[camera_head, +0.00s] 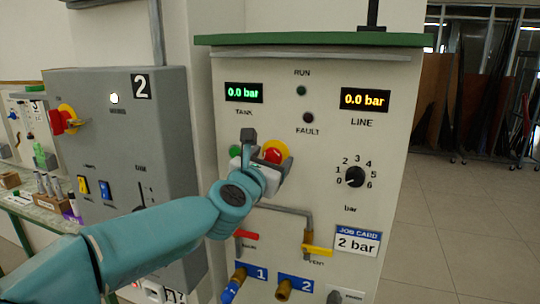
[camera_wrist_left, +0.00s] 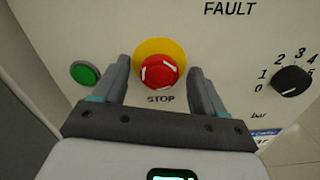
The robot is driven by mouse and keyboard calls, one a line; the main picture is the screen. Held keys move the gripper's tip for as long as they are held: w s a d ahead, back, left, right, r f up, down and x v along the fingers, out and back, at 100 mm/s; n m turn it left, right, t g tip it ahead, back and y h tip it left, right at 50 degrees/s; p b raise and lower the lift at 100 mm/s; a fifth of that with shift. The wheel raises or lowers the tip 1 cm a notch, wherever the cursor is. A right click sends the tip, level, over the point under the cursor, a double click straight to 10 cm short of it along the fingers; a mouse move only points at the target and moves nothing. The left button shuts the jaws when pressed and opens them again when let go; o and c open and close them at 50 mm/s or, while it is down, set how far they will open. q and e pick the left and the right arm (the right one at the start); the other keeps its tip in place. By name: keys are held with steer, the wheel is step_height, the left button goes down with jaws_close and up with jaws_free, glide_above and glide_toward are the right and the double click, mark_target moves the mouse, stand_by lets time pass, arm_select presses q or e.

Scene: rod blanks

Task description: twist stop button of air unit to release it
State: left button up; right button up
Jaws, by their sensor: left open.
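The red stop button (camera_head: 272,156) with its yellow surround (camera_head: 283,148) is on the front of the cream air unit (camera_head: 300,120). In the left wrist view the stop button (camera_wrist_left: 160,72) shows white marks and sits between the fingers of my left gripper (camera_wrist_left: 162,85). The gripper is open, with a gap on both sides of the button. In the head view my left gripper (camera_head: 258,150) is at the panel and partly covers the button's left side. Whether the fingertips reach the panel I cannot tell. My right gripper is not in view.
A green button (camera_wrist_left: 85,73) is just left of the left finger. A black dial (camera_head: 355,177) is to the right. Below are a grey pipe with a yellow handle (camera_head: 317,251) and a red handle (camera_head: 252,235). A grey cabinet (camera_head: 125,150) stands at left.

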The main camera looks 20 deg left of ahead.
arm_select(q)
steer(key=shift+w, duration=0.2)
steer(key=shift+s, duration=0.1)
steer(key=shift+c, duration=1)
steer(key=c, duration=0.9)
steer(key=shift+o, duration=0.2)
steer(key=m, duration=0.3)
steer(key=shift+m, duration=0.4)
steer(key=shift+s+r+m, duration=0.1)
steer(key=shift+r+m, duration=0.05)
steer(key=shift+m, duration=1.85)
